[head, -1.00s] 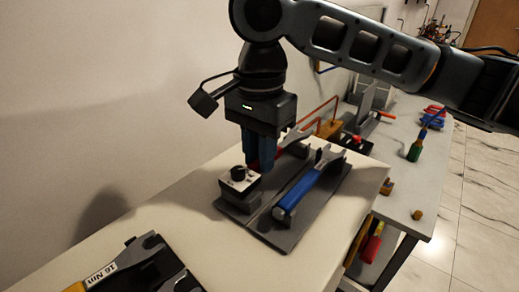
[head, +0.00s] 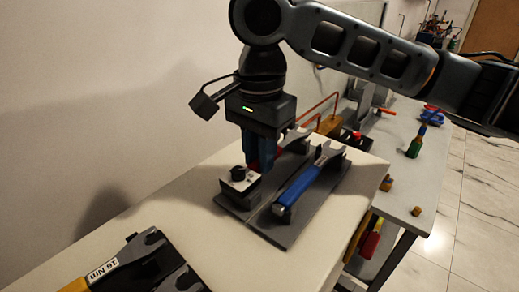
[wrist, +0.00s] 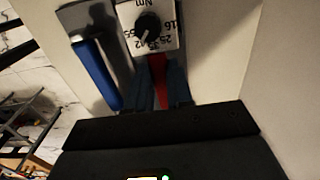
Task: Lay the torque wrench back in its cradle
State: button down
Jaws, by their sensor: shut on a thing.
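A red-handled wrench is the held torque wrench; its red handle shows between the fingers in the wrist view (wrist: 158,82). My gripper (head: 260,165) points down over the grey cradle board (head: 283,236) and is shut on that handle. The wrench lies low along the board's left side, with its grey head partly visible beyond the fingers. Whether it rests fully in its supports is hidden by the fingers. A blue-handled wrench (head: 298,186) lies parallel to its right; its handle also shows in the wrist view (wrist: 97,75).
A dial box (head: 240,181) marked in Nm stands at the board's near left end, close to my fingers. A yellow-handled tool labelled 16 Nm (head: 103,272) lies at the front left. A wall runs along the left. The bench between is clear.

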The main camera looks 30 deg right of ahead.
jog(key=shift+f, duration=0.4)
jog(key=c, duration=0.9)
grip_release()
jog(key=shift+c, duration=0.2)
jog(key=shift+r+b, duration=0.35)
jog(key=shift+r, duration=3.55)
